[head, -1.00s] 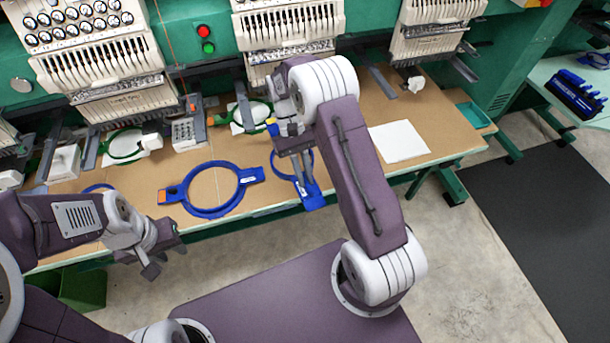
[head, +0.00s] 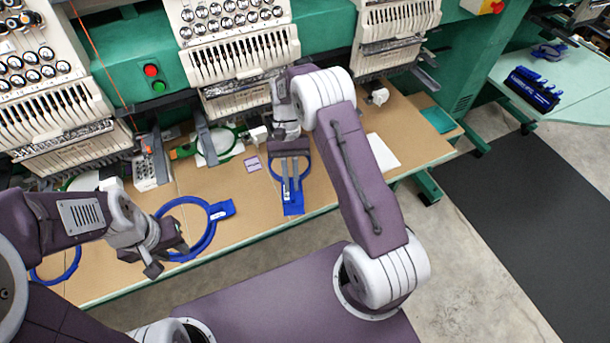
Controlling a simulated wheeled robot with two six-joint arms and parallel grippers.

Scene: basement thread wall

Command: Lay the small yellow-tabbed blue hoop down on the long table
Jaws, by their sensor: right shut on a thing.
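A small blue hoop (head: 307,168) with a blue bracket (head: 293,205) hangs at my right gripper (head: 291,178), which is shut on it. The fingers lie across the ring. A yellow tab does not show; the gripper may hide it. The hoop is over the brown-topped long table (head: 258,206), near its front edge; I cannot tell if it touches the top. My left gripper (head: 165,259) is open and empty, its fingers apart, in front of the table's edge. It overlaps a larger blue hoop (head: 210,236) in the picture.
Embroidery machine heads (head: 245,55) line the back. Another blue hoop (head: 75,265) is at left. A pale green table (head: 582,100) with a blue rack (head: 532,90) stands right.

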